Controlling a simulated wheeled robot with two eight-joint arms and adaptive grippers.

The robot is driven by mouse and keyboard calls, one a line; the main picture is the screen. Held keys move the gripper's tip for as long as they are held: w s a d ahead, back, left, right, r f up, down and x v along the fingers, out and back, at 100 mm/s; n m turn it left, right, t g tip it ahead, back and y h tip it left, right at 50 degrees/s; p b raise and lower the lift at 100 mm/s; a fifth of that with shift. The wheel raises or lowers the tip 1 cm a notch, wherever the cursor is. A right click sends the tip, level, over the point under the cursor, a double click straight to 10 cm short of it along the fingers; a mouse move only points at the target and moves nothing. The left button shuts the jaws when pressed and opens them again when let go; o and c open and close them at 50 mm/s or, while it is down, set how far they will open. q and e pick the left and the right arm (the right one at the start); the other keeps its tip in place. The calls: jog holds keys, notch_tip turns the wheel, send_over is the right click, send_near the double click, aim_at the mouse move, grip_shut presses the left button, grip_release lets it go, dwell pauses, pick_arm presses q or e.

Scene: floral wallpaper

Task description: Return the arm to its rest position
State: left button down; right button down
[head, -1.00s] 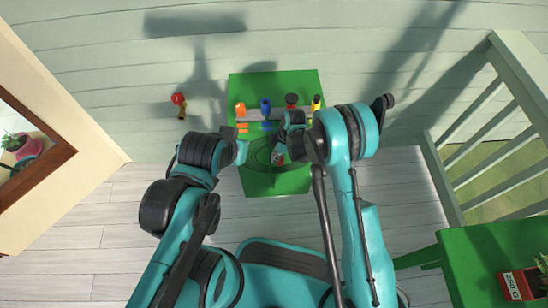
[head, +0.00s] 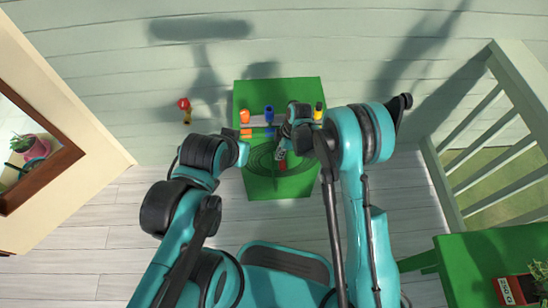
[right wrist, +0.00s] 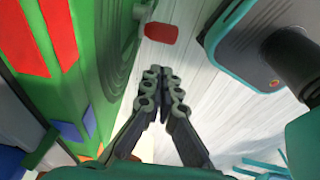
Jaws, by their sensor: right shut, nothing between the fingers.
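My right gripper (head: 284,148) is over the green table in the head view. In the right wrist view its fingers (right wrist: 162,76) are shut together with nothing between them. A small red item (head: 282,167) shows just below the gripper in the head view. A red item (right wrist: 161,33) also shows beyond the fingertips in the wrist view, apart from them. My left arm reaches in from the left to the table's left side; its fingers do not show.
The green table (head: 300,187) bears an orange item (head: 244,117), a blue one (head: 268,114) and a yellow one with a dark top (head: 318,111) along its back. A second green table (head: 470,262) with a red box (head: 516,290) stands at lower right, below a railing (head: 485,140).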

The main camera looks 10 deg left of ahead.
jog(key=shift+w+d+r+p, duration=0.1)
jog(key=shift+d+r+p, duration=0.2)
jog(key=shift+r, duration=0.35)
jog(key=shift+w+d+r+p, duration=0.1)
jog(key=shift+d+r, duration=0.3)
jog(key=shift+r, duration=0.25)
